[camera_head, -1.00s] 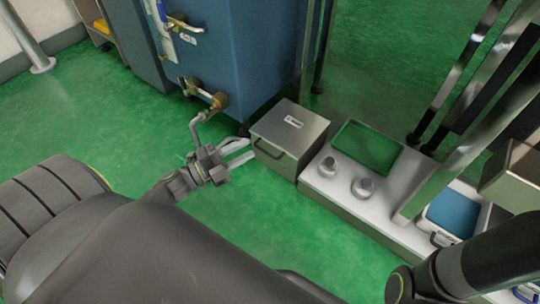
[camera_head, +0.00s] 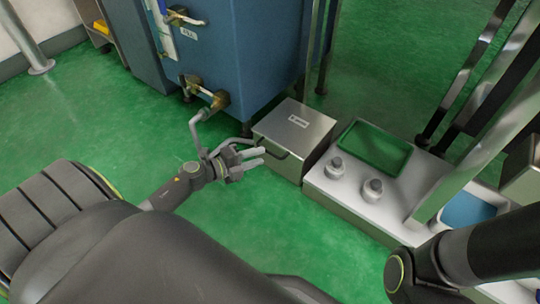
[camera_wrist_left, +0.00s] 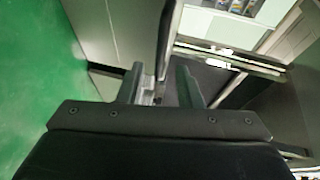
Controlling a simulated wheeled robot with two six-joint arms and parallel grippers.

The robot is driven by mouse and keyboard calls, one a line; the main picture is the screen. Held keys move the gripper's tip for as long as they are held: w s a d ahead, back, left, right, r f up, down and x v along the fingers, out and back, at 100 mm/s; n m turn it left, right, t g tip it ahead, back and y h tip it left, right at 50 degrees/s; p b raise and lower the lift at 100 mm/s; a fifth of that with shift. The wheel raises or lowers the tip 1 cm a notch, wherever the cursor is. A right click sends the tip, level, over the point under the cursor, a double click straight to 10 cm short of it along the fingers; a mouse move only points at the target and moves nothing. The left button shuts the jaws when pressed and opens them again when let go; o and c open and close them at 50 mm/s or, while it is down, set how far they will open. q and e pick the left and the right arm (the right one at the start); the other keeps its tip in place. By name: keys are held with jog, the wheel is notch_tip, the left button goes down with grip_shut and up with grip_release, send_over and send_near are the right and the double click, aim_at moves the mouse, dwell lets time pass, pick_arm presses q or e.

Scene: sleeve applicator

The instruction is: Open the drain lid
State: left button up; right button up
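A silver metal box with a small label and a flat lid (camera_head: 301,122) stands on the green floor beside the blue machine; I take this as the drain lid. It has a dark bar handle (camera_head: 278,152) on its near left face. My left gripper (camera_head: 259,157) is open at that handle, its two light fingers pointing at it. In the left wrist view the fingers (camera_wrist_left: 160,85) are apart, with a dark bar (camera_wrist_left: 167,35) running between them. Whether they touch it is unclear. The lid is down. My right gripper is out of view.
A white unit with two knobs (camera_head: 336,168) and a green tray (camera_head: 372,148) stands right of the box. Green floor is free at the left.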

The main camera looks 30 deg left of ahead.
aim_at(270, 152)
pick_arm(q)
jog(key=b+x, duration=0.1)
jog(key=x, duration=0.4)
jog(key=shift+w, duration=0.1)
grip_shut()
